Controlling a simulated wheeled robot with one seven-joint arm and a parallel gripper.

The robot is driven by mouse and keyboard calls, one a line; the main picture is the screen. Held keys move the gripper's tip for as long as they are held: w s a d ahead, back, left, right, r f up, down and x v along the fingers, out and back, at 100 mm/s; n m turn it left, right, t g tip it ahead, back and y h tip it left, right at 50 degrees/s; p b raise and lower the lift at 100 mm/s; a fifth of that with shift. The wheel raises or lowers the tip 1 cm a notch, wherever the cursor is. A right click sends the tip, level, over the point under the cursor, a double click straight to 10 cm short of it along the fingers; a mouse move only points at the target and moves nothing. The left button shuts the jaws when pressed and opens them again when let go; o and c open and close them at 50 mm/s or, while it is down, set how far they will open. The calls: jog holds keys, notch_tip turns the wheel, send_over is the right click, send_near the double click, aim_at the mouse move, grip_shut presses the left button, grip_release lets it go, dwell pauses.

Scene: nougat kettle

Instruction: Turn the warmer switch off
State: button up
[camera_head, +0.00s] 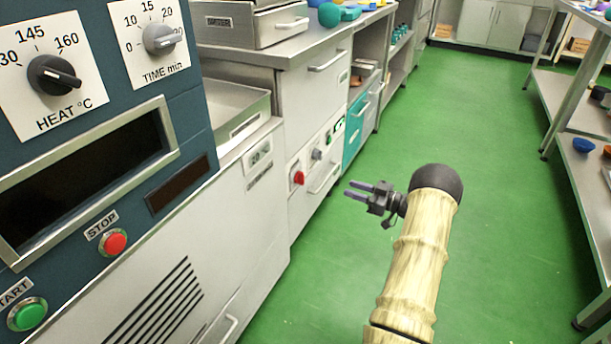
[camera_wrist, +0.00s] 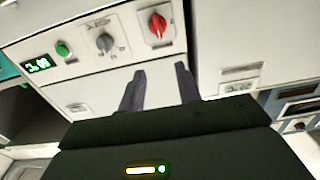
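A white panel (camera_head: 310,165) on the counter front carries a red rotary switch (camera_head: 298,178), a grey knob (camera_head: 317,154), a green button (camera_head: 329,137) and a small lit display (camera_head: 339,124). The red switch (camera_wrist: 157,25) shows large at the top of the wrist view, its pointer bar close to upright there. I cannot read a label marking it as the warmer switch. My gripper (camera_head: 349,189) is to the right of the panel, apart from it, over the aisle. In the wrist view its two fingers (camera_wrist: 160,72) are spread with nothing between them, below the red switch.
A large blue-fronted machine with a heat dial (camera_head: 53,75), a time dial (camera_head: 160,39), a red stop button (camera_head: 113,242) and a green start button (camera_head: 27,314) stands at the left. A metal table (camera_head: 560,100) stands at the right. The green floor between is clear.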

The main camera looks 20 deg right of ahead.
aim_at(304, 173)
jog(key=b+x, duration=0.8)
jog(key=x, duration=0.8)
jog(key=shift+f, duration=0.1)
jog(key=shift+w+a, duration=0.45)
jog(key=shift+w, duration=0.1)
grip_shut()
